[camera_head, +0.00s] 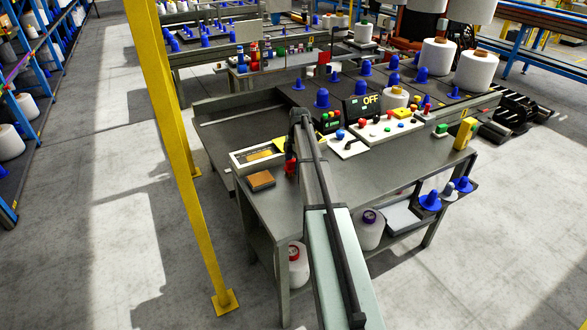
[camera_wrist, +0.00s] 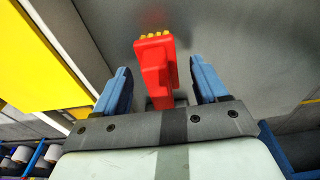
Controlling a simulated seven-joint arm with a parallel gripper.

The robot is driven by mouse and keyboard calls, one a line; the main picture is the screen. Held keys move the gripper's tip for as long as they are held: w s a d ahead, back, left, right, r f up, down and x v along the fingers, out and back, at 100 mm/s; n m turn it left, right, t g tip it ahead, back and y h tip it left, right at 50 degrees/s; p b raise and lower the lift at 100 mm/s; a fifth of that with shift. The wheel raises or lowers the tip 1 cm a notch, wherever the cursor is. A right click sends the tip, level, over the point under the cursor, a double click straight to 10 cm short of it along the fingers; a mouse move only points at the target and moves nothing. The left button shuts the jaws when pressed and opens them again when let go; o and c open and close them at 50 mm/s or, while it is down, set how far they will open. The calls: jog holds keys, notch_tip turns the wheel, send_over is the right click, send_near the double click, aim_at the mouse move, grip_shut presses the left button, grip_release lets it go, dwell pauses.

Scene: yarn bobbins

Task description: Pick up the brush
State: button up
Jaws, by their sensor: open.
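The brush (camera_wrist: 154,72) is red with a row of yellow tips at its upper end in the wrist view. It lies between the two blue fingers of my gripper (camera_wrist: 159,66), with a gap on each side. My gripper is open and holds nothing. In the head view my own arm hides most of the gripper. A small red patch, which looks like the brush (camera_head: 291,166), shows at the left edge of the arm above the table. The lower end of the brush is hidden behind the gripper body.
The grey worktable (camera_head: 385,172) bears a white-framed tray (camera_head: 240,160) and a brown block (camera_head: 261,181) left of my arm. A white button panel (camera_head: 390,127) and black control box (camera_head: 362,108) stand to the right. A yellow post (camera_head: 180,130) rises at the left.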

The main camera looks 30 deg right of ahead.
aim_at(293, 160)
jog(key=shift+f, duration=0.15)
jog(key=c, duration=1.3)
jog(key=shift+o, duration=0.2)
notch_tip(293, 160, up, 10)
jog(key=o, duration=0.7)
jog(key=c, duration=0.5)
